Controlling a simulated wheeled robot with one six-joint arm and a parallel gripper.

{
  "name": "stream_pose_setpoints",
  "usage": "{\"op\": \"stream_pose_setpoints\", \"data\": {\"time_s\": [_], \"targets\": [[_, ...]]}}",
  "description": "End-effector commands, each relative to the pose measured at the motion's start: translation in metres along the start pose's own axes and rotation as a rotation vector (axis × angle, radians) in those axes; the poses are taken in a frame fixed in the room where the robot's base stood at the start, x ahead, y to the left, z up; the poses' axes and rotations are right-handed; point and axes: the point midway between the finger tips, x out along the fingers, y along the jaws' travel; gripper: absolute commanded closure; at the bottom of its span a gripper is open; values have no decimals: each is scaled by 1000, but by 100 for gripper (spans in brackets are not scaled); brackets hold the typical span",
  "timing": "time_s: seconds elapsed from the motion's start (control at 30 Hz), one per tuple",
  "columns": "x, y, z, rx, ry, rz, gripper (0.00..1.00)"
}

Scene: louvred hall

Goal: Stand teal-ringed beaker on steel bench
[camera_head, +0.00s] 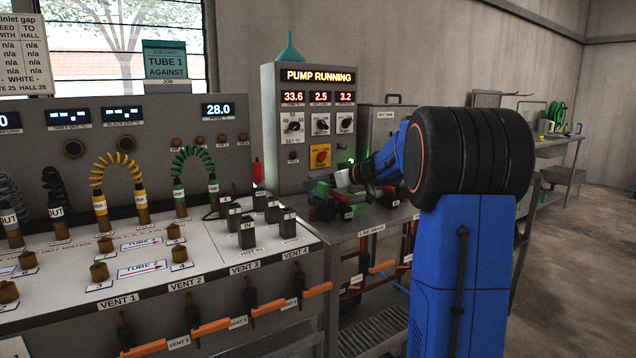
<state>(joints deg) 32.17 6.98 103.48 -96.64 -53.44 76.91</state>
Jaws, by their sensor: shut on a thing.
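My gripper (343,179) is at the end of my blue arm, low over a steel-topped surface (350,228) in front of the pump cabinet. It is small in the picture and partly covered by its own links. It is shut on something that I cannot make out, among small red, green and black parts. I cannot pick out a teal-ringed beaker. Another grey metal bench (555,150) stands farther back at the right; I cannot tell which surface is the task's steel bench.
The pump cabinet (290,165) reads PUMP RUNNING and carries a teal funnel (289,48). At left, a white-topped panel (130,240) holds hoses, brass fittings and black blocks. Orange vent handles (265,309) jut from its front. Floor at far right (600,250) is clear.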

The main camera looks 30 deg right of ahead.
Motion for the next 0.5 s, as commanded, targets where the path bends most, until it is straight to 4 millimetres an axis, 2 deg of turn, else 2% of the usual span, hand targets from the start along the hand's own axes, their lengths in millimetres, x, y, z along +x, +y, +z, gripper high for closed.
{"op": "stream_pose_setpoints", "data": {"time_s": [0.17,0.2,0.27,0.5], "targets": [[1,0,2,1,0,0,82],[1,0,3,1,0,0,50],[1,0,2,0,0,0,36],[1,0,2,0,0,0,34]]}}
